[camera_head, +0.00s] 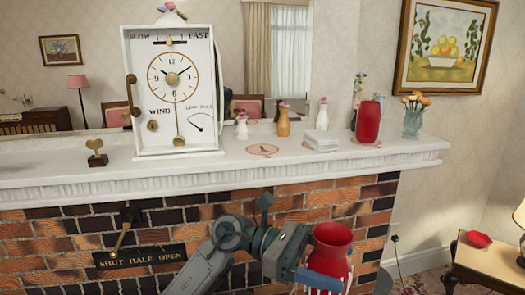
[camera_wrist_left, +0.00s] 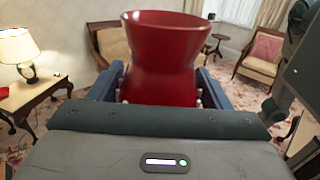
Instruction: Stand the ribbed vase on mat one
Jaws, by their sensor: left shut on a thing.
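A red vase (camera_head: 332,247) with a flared rim and narrow waist is held in front of the brickwork, below the mantel top. Pale ribs or stripes show low on it. My left gripper (camera_head: 312,277) is shut on this vase, which also fills the middle of the left wrist view (camera_wrist_left: 165,55). It looks about upright; its base is hidden. A flat round mat (camera_head: 262,150) with a reddish outline lies bare on the mantel, up and left of the vase; its mark is too small to read. A second red vase (camera_head: 368,121) stands on another mat (camera_head: 365,142) farther right.
On the white mantel (camera_head: 70,180), a clock box (camera_head: 173,90) stands left of the bare mat. Small figures (camera_head: 283,122) stand behind it, and a pale stack (camera_head: 320,140) is to its right. A flower vase (camera_head: 413,118) stands near the right end.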

